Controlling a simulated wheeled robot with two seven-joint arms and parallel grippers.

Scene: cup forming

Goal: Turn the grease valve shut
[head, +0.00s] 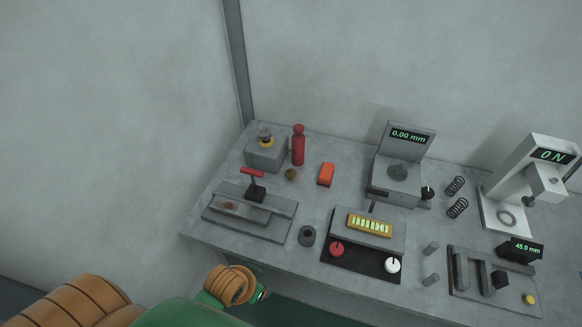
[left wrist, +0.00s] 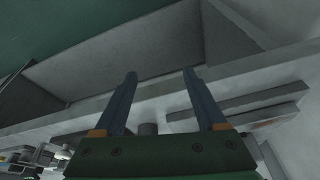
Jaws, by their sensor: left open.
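No part is labelled as the grease valve. A yellow-and-dark knob (head: 265,137) sits on top of a grey box (head: 262,155) at the back left of the bench. I cannot tell for certain which is the valve. My left gripper (head: 262,295) is low in front of the bench's front edge, mostly hidden by its wrist. In the left wrist view its two fingers (left wrist: 160,74) are apart with nothing between them. My right gripper is out of view.
A red bottle (head: 298,146), a small brass piece (head: 291,174) and an orange block (head: 326,174) stand near the box. A dark hollow cylinder (head: 307,236) is near the front edge. A two-knob panel (head: 364,258), gauge (head: 398,180) and white press (head: 512,195) fill the right.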

